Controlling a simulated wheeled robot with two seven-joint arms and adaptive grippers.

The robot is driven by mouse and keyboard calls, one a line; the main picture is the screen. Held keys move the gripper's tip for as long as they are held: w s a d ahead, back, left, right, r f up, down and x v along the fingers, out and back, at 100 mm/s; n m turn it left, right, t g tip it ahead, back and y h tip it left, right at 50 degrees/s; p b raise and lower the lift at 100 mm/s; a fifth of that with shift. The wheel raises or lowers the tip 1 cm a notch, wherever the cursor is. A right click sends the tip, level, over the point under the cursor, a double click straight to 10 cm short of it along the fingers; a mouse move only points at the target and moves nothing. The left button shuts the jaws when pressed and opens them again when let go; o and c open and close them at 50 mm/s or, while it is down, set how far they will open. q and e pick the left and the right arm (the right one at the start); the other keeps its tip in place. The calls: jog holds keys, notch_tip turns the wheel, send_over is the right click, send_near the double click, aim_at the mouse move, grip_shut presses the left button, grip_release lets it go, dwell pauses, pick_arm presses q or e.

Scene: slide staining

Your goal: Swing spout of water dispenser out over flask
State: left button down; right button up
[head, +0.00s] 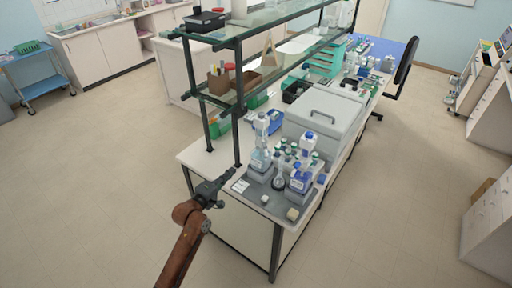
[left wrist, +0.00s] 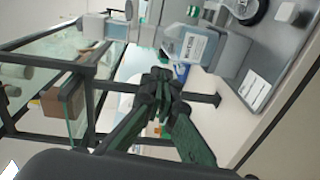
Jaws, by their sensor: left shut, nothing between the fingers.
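My left gripper (head: 226,178) reaches in from the left at the front left corner of the bench, left of the grey tray (head: 247,193). It is shut and empty; its closed fingers also show in the left wrist view (left wrist: 163,88). A clear bottle with a dispenser top (head: 260,155) stands on a grey base, apart from the gripper; it lies sideways in the left wrist view (left wrist: 190,46). A flask (head: 280,181) stands to its right, and its round part shows in the left wrist view (left wrist: 248,9). The spout's direction is too small to tell. My right gripper is not in view.
A second bottle with blue parts (head: 299,180) stands right of the flask, with several small bottles behind. A white card (head: 241,186) lies on the tray. A shelf post (head: 237,130) rises behind the gripper. A large grey box (head: 325,115) stands behind the tray.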

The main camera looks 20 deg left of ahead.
aim_at(264, 147)
pick_arm(q)
notch_tip(264, 147, up, 6)
jog(key=d, duration=0.1)
jog(key=w+d+p, duration=0.2)
jog(key=w+d, duration=0.5)
jog(key=w, duration=0.4)
jog(key=shift+d+t+h, duration=0.15)
jog(key=shift+t+h, duration=0.15)
jog(key=shift+h, duration=0.1)
jog(key=shift+d, duration=0.1)
